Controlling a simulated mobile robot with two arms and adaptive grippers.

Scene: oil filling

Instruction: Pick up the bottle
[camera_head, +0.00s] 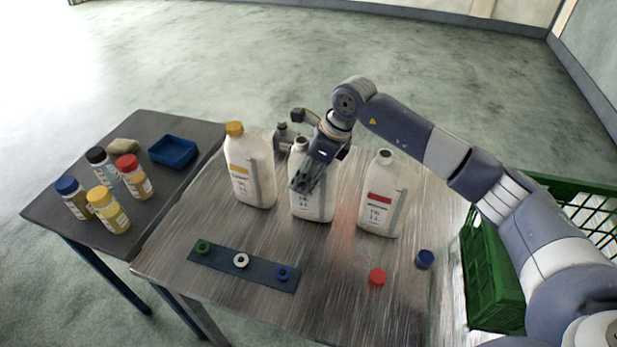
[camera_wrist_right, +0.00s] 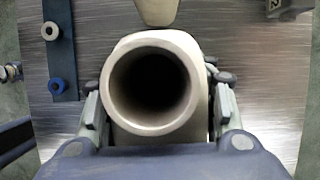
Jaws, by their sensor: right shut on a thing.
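Three large white bottles stand upright on the metal table. My right gripper (camera_head: 306,183) is shut on the middle bottle (camera_head: 314,205), at its upper part. This bottle has no cap, and the gripper hides part of its front. In the right wrist view its round open mouth (camera_wrist_right: 188,88) lies between the two fingers. I cannot tell whether its base touches the table. The left bottle (camera_head: 250,180) has a yellow cap. The right bottle (camera_head: 382,200) has a red label and an open mouth. My left gripper is not in view.
A dark strip (camera_head: 222,262) with green, white and blue rings lies in front. A red cap (camera_head: 377,277) and a blue cap (camera_head: 424,259) lie at right. A green crate (camera_head: 490,280) is right; a side table (camera_head: 60,195) holds several jars.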

